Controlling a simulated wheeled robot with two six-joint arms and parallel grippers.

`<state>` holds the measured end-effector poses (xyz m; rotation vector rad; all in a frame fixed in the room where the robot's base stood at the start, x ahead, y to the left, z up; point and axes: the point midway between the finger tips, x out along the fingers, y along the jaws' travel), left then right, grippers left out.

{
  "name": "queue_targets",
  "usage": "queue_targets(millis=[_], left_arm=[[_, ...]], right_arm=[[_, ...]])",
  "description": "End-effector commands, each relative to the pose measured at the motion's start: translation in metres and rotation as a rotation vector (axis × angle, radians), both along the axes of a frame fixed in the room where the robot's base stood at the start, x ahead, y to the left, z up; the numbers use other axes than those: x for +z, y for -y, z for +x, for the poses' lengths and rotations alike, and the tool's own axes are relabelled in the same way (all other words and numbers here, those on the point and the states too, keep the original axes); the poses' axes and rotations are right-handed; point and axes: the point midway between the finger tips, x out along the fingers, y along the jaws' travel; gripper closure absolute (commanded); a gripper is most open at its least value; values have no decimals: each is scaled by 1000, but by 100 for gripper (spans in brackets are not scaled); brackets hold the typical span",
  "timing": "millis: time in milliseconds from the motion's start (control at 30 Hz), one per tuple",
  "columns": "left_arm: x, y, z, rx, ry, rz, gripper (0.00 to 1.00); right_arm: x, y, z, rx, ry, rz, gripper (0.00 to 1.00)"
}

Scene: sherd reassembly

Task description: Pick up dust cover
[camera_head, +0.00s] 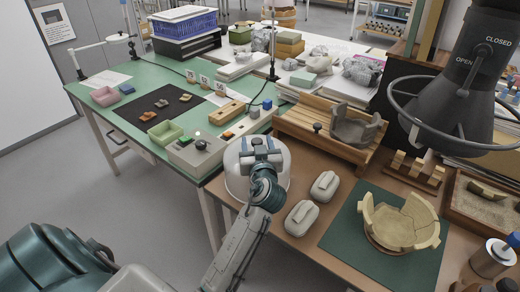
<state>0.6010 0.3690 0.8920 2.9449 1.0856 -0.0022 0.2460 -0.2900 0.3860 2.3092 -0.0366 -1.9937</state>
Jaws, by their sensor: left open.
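A pale, round, domed cover (236,185), which looks like the dust cover, stands at the left end of the brown wooden table. My left gripper (261,147) is open and lies over the middle of the cover in the camera head view. The gripper and wrist hide much of the cover's middle and front. I cannot tell whether the fingers touch it or whether a knob is between them. My right gripper is out of view.
Two pale lidded blocks (301,218) stand right of the cover. A partly rebuilt bowl (399,222) sits on a green mat (345,245). A grey control box (194,157) stands on the green table to the left. A dark lamp-like fixture (470,85) hangs at upper right.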

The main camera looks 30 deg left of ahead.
Motion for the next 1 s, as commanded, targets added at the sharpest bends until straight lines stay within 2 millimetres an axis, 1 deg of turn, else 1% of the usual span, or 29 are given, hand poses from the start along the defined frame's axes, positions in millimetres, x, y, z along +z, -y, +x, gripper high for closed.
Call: queue_targets(millis=[33, 167, 200, 267, 400, 467, 500, 800, 867, 1000], left_arm=[[-5, 0, -1, 1, -9, -4, 46], [-5, 0, -1, 1, -9, -4, 46], [-5, 0, -1, 1, -9, -4, 48], [-5, 0, -1, 1, -8, -3, 59], [-5, 0, 0, 1, -7, -4, 87], [-5, 0, 0, 1, -7, -4, 99], [-5, 0, 0, 1, -7, -4, 100], [-3, 0, 0, 1, -6, -4, 100], [0, 0, 0, 1, -5, -4, 100], [12, 0, 0, 1, -3, -4, 100]], right_arm=[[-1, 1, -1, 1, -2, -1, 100], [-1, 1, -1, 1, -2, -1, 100], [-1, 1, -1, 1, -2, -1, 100], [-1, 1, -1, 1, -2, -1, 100], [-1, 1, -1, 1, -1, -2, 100], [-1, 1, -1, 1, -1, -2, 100], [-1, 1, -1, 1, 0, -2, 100], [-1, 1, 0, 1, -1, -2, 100], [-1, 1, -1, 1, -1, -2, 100], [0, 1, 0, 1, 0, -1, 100]])
